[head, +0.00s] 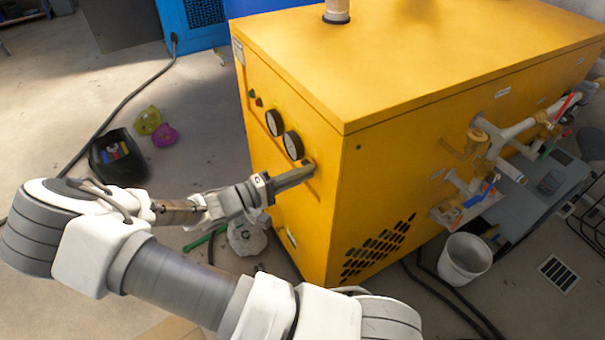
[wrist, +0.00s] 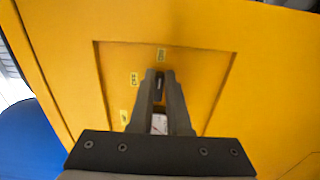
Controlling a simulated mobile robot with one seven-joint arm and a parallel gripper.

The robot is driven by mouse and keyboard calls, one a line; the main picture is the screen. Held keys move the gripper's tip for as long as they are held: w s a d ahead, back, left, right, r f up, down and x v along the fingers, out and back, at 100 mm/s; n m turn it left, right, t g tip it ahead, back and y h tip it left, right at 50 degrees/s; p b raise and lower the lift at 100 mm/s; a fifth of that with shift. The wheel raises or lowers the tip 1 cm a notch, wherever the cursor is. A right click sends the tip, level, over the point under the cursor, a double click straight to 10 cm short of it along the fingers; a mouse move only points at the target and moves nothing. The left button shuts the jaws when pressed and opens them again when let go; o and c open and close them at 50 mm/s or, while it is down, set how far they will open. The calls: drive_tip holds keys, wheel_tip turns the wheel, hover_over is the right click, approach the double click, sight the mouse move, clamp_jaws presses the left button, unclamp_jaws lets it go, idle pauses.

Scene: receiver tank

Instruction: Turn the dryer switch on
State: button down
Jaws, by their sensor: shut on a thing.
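The dryer is a large yellow cabinet (head: 400,75), and its front panel faces left in the head view. My gripper (head: 309,168) is at the lower right of that panel, below the two round gauges. In the wrist view my gripper (wrist: 160,76) points into a recessed yellow panel (wrist: 205,65). Its fingers are close together on the small dark switch (wrist: 159,84). A small white patch with a reddish mark shows farther down between the fingers. Small yellow labels (wrist: 161,54) sit above and left of the switch. The head view hides the switch behind my fingers.
Two gauges (head: 293,145) and small red and green buttons (head: 259,102) are on the same panel. Pipes and valves (head: 490,140) stick out on the right side. A black bin (head: 117,158), a white bucket (head: 465,260) and cables lie on the floor. A blue machine (head: 200,22) stands behind.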

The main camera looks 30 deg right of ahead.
idle(0.3)
drive_tip(key=c, duration=0.9)
unclamp_jaws()
drive_tip(key=a, duration=0.5)
drive_tip(key=a+p, duration=0.1)
drive_tip(key=a, duration=1.1)
drive_tip(key=shift+s+a, duration=0.25)
drive_tip(key=shift+s, duration=0.1)
